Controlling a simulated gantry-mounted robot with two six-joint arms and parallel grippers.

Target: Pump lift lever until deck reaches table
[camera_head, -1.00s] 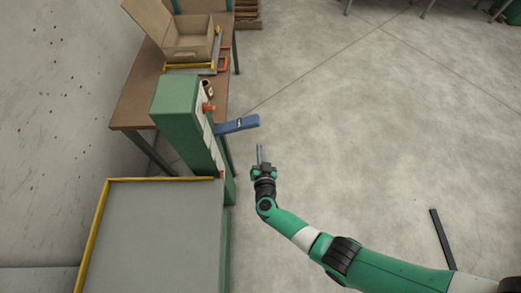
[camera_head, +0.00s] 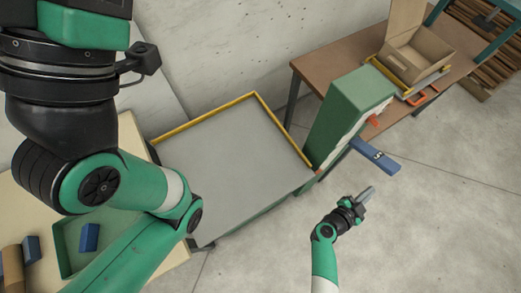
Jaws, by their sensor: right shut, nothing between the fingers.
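The blue lever (camera_head: 378,157) sticks out to the right from the green column (camera_head: 345,112). The grey deck (camera_head: 230,165) has a yellow rim along its far edges and lies left of the column. The brown table (camera_head: 325,75) stands behind the column. I cannot tell the deck's height against the table. My right gripper (camera_head: 367,193) is shut and empty, in front of the lever and apart from it. My left arm (camera_head: 120,185) fills the left side of the view, and its gripper is not in view.
An open cardboard box (camera_head: 412,65) sits on the brown table near an orange handle (camera_head: 424,98). A beige table (camera_head: 30,200) at the lower left holds a green tray (camera_head: 66,238) with a blue block (camera_head: 89,238). The floor at the right is clear.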

